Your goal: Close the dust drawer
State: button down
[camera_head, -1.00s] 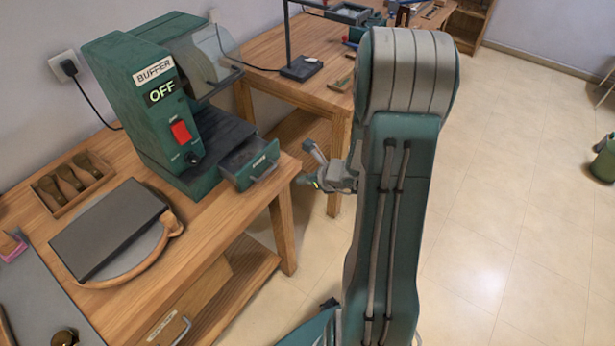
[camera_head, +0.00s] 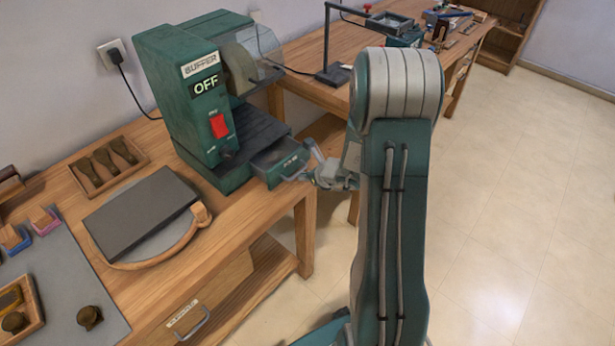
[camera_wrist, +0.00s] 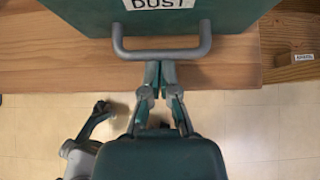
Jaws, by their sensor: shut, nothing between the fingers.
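The dust drawer (camera_head: 281,163) is a green drawer at the base of the green buffer machine (camera_head: 201,100). It stands pulled out, with its open top showing in the head view. In the wrist view the drawer front (camera_wrist: 195,18) fills the top, with a "DUST" label and a grey bar handle (camera_wrist: 162,52). My gripper (camera_wrist: 160,65) is shut and empty, its fingertips at the middle of the handle bar. I cannot tell whether they touch it. In the head view my gripper (camera_head: 308,170) is just right of the drawer front, partly hard to make out.
The buffer stands on a wooden workbench (camera_head: 226,225) and reads OFF. A dark slab (camera_head: 139,212) and a wooden tray of tools (camera_head: 107,165) lie left of it. A second bench (camera_head: 305,55) with a lamp stands behind. Open floor (camera_head: 510,190) lies to the right.

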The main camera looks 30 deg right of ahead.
aim_at(291, 162)
jog(key=w, duration=0.2)
jog(key=w+a, duration=0.1)
jog(key=w, duration=0.1)
jog(key=w+a, duration=0.1)
jog(key=w, duration=0.2)
